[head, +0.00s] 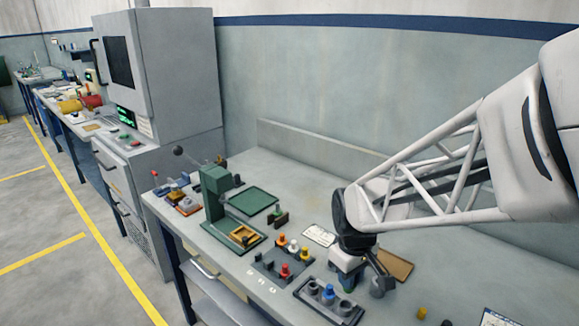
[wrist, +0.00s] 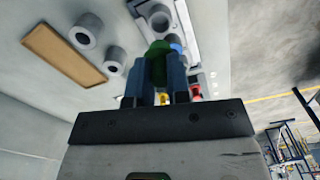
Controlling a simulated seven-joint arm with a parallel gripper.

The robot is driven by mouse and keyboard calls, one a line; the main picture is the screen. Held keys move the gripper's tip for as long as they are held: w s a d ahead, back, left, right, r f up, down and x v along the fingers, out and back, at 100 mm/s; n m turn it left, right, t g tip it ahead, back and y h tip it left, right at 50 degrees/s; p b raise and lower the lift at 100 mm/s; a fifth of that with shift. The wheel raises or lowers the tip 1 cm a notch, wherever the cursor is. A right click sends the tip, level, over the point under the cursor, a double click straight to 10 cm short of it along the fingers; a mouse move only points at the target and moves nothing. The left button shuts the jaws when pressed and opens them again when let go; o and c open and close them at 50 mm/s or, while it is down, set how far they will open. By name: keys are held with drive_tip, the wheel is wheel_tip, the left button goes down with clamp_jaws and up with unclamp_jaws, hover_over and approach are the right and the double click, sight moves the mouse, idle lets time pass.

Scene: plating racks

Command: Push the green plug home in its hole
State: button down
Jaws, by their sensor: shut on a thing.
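The green plug (wrist: 158,47) is held between the two blue fingers of my gripper (wrist: 161,62) in the wrist view. In the head view my gripper (head: 347,284) points down at the right end of a dark rack (head: 333,312), and the plug is mostly hidden by the fingers. The rack holds a blue plug (head: 328,291) and grey round sockets (head: 313,287). It also shows in the wrist view (wrist: 185,20), beyond the green plug, with the blue plug (wrist: 176,47) behind. I cannot tell whether the green plug's lower end is in a hole; its hole is hidden.
Another rack (head: 262,267) with red, yellow, orange and white plugs stands to the left. A green press (head: 214,195) and green tray (head: 262,196) are farther back. Loose grey cylinders (wrist: 87,30) and a tan board (head: 396,265) lie beside my gripper.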

drive_tip(key=shift+f, duration=1.95)
drive_tip(key=shift+f, duration=1.6)
idle(0.7)
drive_tip(key=shift+r, duration=0.4)
drive_tip(key=shift+r, duration=0.7)
drive_tip(key=shift+r, duration=0.15)
drive_tip(key=shift+f, duration=0.9)
idle(1.6)
